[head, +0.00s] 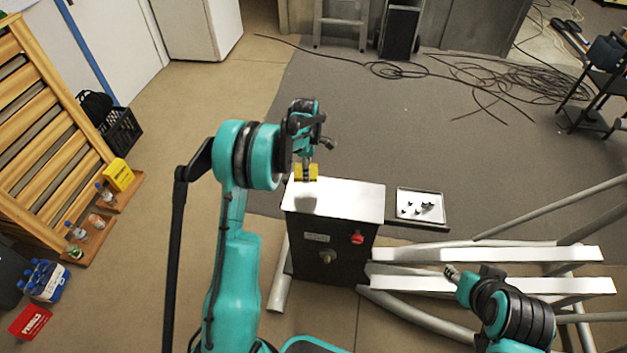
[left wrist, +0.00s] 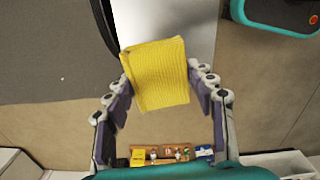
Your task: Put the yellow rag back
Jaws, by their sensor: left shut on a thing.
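The yellow rag (head: 312,173) is at the upper left corner of the white-topped cabinet (head: 345,198). My left gripper (head: 306,166) is shut on it. In the left wrist view the folded yellow rag (left wrist: 157,76) sits between the two fingers of my left gripper (left wrist: 160,68), in front of a pale surface and the floor. I cannot tell whether the rag touches the cabinet top. My right gripper (head: 452,274) is at the lower right, near the white beams; its fingers are too small to read.
A wooden shelf (head: 88,246) at the left carries bottles and a yellow object (head: 119,174). A blue bottle pack (head: 44,281) and a red box (head: 30,321) are below it. A tray with small dark parts (head: 421,219) is right of the cabinet. Cables lie on the floor behind.

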